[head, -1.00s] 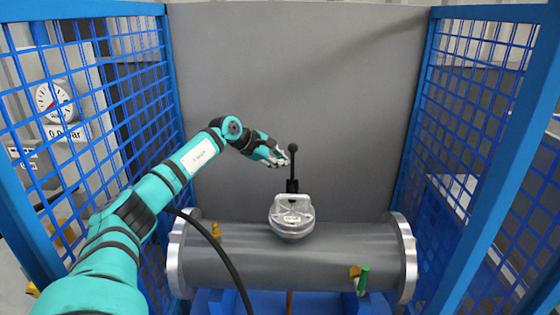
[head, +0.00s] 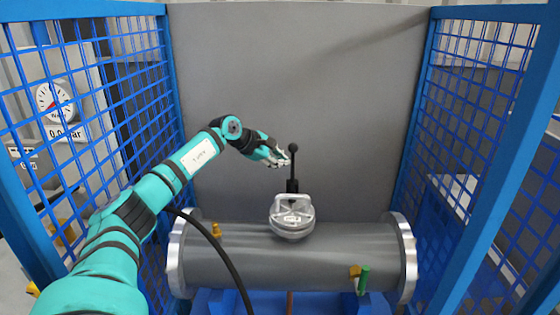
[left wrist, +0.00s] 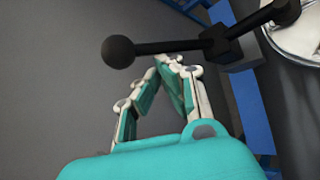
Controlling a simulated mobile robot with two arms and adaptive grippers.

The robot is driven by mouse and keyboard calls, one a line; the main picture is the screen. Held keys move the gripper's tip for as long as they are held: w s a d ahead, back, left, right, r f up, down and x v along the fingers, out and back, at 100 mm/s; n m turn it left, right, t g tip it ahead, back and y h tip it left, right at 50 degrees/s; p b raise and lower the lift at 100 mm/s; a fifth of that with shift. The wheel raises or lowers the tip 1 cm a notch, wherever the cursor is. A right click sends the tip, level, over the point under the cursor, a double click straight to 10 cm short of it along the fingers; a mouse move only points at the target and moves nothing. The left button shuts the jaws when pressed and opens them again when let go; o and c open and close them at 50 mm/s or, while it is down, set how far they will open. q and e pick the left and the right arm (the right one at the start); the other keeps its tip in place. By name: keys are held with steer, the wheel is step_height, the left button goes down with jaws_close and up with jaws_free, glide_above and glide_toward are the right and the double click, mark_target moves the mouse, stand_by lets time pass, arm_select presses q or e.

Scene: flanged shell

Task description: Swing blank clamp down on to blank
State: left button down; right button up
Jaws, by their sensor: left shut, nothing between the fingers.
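The blank clamp (head: 292,165) is a black lever with a ball knob, standing upright behind the silver blank (head: 291,217). The blank sits on top of the grey flanged shell (head: 300,259). My left gripper (head: 287,160) is shut and empty, close beside the lever just below its knob. In the left wrist view the fingertips (left wrist: 168,60) meet near the lever (left wrist: 175,46), with the ball knob to their left. I cannot tell whether they touch it. Part of the blank shows at the upper right of the left wrist view (left wrist: 300,28). My right gripper is not in view.
Blue mesh guards stand at the left (head: 95,110) and right (head: 470,110), with a grey panel (head: 300,70) behind. A brass fitting (head: 216,230) and a green-handled valve (head: 363,280) stick out of the shell. A pressure gauge (head: 54,97) hangs at the left.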

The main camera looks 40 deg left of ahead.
arm_select(q)
steer(key=v, duration=0.7)
steer(key=shift+s+r, duration=0.2)
steer(key=shift+r, duration=0.05)
steer(key=shift+f, duration=0.1)
